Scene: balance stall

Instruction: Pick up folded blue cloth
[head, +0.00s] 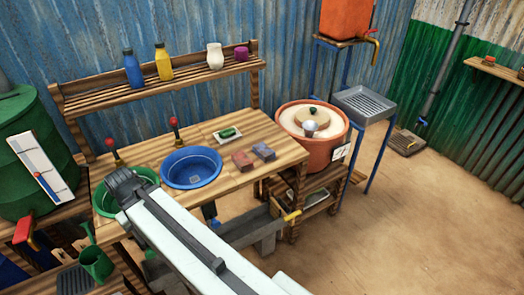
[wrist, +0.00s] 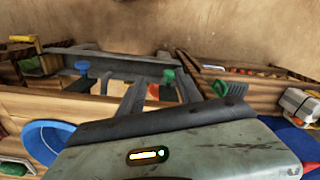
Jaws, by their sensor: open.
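A folded blue cloth (head: 263,151) lies flat on the wooden table, right of the blue basin. A similar reddish folded piece (head: 242,160) lies just to its left. I cannot make out the blue cloth in the wrist view. In the wrist view my gripper (wrist: 160,92) shows as two dark prongs set apart, open with nothing seen between them. In the head view my white arm reaches in from the bottom, and its gripper cannot be made out. The gripper appears apart from the cloth.
A blue basin (head: 191,167), a white dish with a green bar (head: 227,134) and red-topped levers stand on the table. A terracotta tub (head: 313,130) stands at the right end. A shelf (head: 158,84) holds bottles behind. Bare floor (head: 400,220) lies to the right.

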